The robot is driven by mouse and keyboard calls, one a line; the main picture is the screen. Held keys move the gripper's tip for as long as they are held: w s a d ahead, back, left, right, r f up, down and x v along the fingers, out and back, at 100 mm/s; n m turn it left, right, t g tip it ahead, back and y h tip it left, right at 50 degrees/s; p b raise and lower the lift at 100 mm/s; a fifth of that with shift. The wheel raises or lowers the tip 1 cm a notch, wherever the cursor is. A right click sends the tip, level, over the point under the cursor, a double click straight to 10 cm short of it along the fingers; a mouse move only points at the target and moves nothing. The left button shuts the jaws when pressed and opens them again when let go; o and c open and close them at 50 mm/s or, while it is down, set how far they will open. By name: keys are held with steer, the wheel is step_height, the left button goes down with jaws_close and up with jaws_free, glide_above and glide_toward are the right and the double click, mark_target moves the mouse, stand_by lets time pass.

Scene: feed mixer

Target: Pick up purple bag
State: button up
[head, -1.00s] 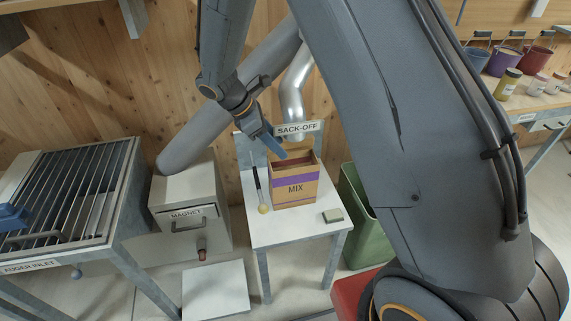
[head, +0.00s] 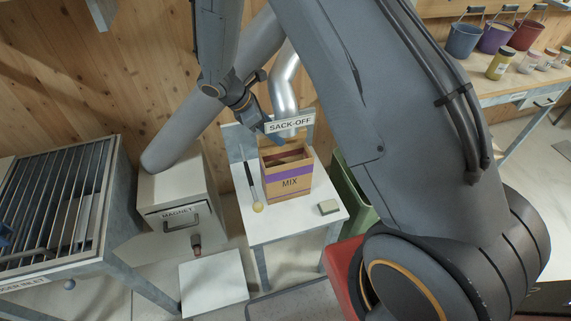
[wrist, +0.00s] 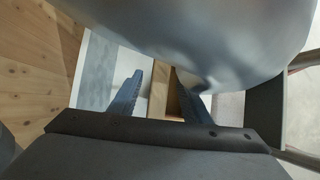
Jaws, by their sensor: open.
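The bag is an open-topped brown paper bag (head: 288,184) with a purple band and the word MIX. It stands upright on the white sack-off table (head: 272,225). My gripper (head: 273,135) is just behind and above the bag's open top in the head view, its blue fingers partly hidden. In the wrist view, my gripper (wrist: 160,97) is open, its two blue fingers apart. Part of the bag's brown rim (wrist: 158,101) shows between and beyond the fingers. I see no contact with the bag.
A silver pipe (head: 285,85) hangs close behind my gripper and fills the top of the wrist view (wrist: 190,35). The SACK-OFF sign (head: 291,124) is beside my gripper. A brush (head: 256,195) and a small block (head: 328,207) flank the bag. A green bin (head: 352,190) stands right.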

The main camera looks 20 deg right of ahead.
steer(key=shift+x, duration=0.95)
jaws_close()
stand_by(0.7)
